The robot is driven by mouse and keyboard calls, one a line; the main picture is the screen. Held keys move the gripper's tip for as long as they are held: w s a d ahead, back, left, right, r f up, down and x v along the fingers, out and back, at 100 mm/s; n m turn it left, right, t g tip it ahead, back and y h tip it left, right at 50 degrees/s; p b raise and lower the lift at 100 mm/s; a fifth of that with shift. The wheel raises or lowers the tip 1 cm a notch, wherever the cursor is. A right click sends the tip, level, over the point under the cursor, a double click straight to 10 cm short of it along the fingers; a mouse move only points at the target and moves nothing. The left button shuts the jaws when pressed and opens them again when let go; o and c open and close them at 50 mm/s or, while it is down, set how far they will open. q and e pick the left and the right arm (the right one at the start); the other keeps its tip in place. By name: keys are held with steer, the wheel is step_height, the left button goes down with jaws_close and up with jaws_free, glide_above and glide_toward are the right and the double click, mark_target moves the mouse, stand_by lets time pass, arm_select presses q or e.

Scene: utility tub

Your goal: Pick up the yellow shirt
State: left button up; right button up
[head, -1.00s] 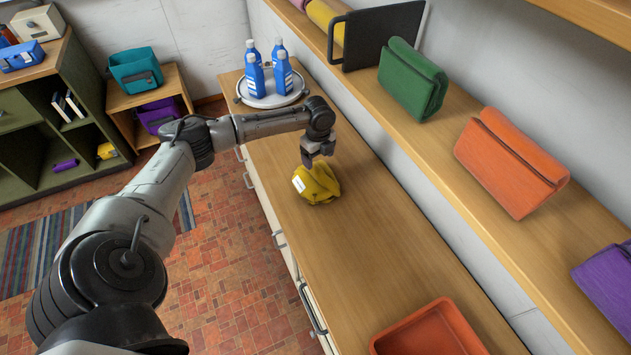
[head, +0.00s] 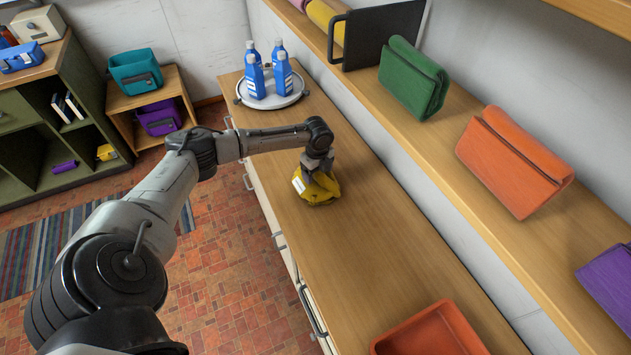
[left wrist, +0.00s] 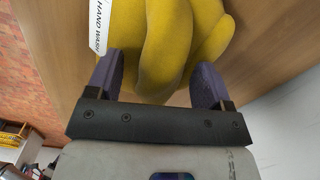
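The yellow shirt (head: 316,190) lies crumpled on the wooden counter (head: 380,235), with a white tag on its left side. In the left wrist view the shirt (left wrist: 165,40) fills the top middle, and its tag (left wrist: 98,25) reads "HAND WASH". My left gripper (head: 318,172) is down at the shirt from above. In the left wrist view its two purple-grey fingers (left wrist: 158,82) stand wide apart, with a fold of the shirt between them. The fingertips are partly hidden against the cloth. My right gripper is in neither view.
A round white tray (head: 270,101) with several blue bottles stands at the counter's far end. An orange-red bin (head: 428,332) sits at the near end. A wooden shelf (head: 430,130) with green, orange and purple folded items runs along the right. The counter between shirt and bin is clear.

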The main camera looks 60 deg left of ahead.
arm_select(q)
steer(key=c, duration=1)
